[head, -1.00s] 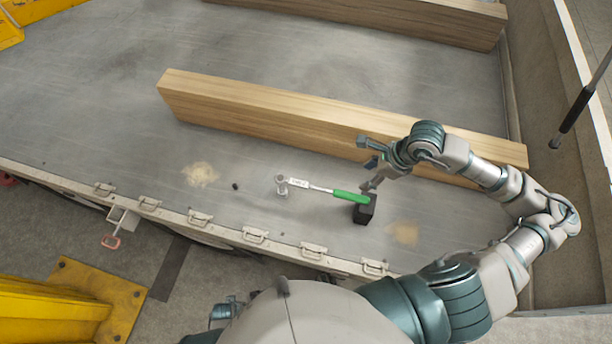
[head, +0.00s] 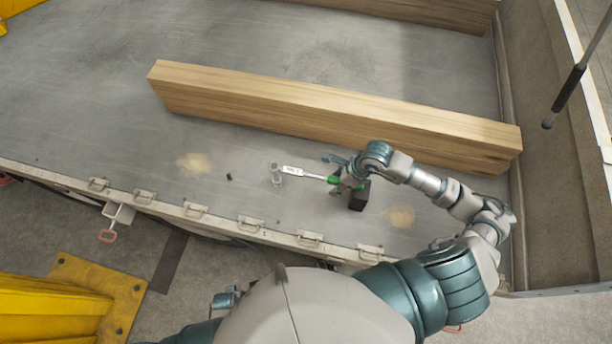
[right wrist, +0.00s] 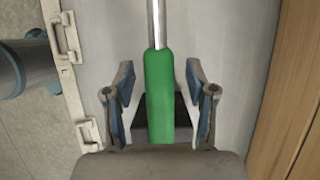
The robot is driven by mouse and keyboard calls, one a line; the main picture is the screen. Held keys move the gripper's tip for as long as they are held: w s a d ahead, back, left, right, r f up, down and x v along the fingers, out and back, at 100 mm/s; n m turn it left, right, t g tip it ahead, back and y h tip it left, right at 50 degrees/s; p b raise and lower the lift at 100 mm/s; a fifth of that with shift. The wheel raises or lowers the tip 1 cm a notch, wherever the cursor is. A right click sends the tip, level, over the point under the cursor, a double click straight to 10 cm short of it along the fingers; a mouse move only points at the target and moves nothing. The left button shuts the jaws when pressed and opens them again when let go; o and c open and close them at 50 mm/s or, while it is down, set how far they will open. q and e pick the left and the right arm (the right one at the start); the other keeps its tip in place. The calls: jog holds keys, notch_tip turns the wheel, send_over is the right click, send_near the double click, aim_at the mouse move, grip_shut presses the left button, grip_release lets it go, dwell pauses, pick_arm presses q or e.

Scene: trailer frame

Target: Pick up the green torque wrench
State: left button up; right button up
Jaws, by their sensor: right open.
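The torque wrench (head: 308,174) lies on the grey trailer bed, its metal head to the left in the head view and its green handle (right wrist: 159,90) to the right. The handle end is at a small black block (head: 359,196); contact there is partly hidden. My right gripper (head: 337,172) is open at the handle. In the right wrist view its two blue-padded fingers (right wrist: 159,78) stand on either side of the handle, with gaps visible on both sides. My left gripper (head: 226,299) shows only small beside my body; its jaws are unclear.
A long wooden beam (head: 320,112) lies just behind the wrench and my right forearm. The bed's front edge carries several metal latches (head: 195,210). A side wall (head: 555,170) closes the right. The bed left of the wrench is mostly clear.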

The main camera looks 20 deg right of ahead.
jog(key=shift+w+f, duration=0.1)
jog(key=shift+f, duration=0.35)
jog(key=shift+a+r, duration=0.1)
jog(key=shift+a, duration=0.15)
grip_shut()
jog(key=shift+d+r, duration=0.1)
